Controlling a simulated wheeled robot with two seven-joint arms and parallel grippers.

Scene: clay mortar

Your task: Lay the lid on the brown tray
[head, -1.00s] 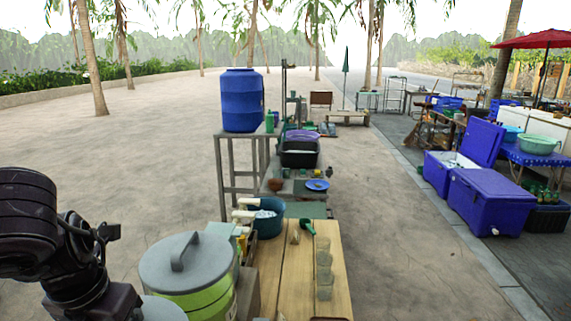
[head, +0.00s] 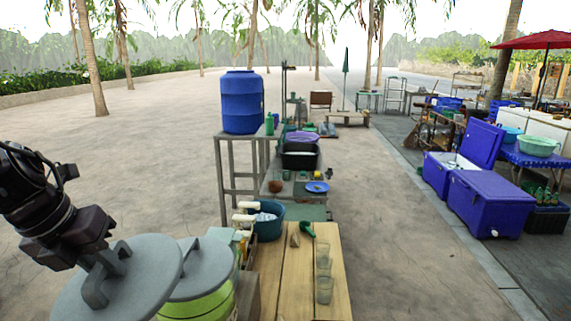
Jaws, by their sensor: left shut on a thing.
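A round grey lid (head: 145,287) with a raised handle hangs tilted at the lower left, and its near edge is cut off by the frame. My left gripper (head: 102,262) is shut on this lid's handle, holding it from above; the fingertips are small and dark here. The lid overlaps the view of a second grey lid (head: 205,270), which sits on a lime-green container (head: 205,305). I cannot make out a brown tray in this view. My right gripper is not in view.
A wooden table (head: 275,275) to the right carries several clear glasses (head: 324,289) and a green scoop (head: 307,229). A teal basin (head: 268,226) stands beyond it. A blue barrel (head: 242,101) stands on a metal stand. Open paving (head: 400,270) lies to the right.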

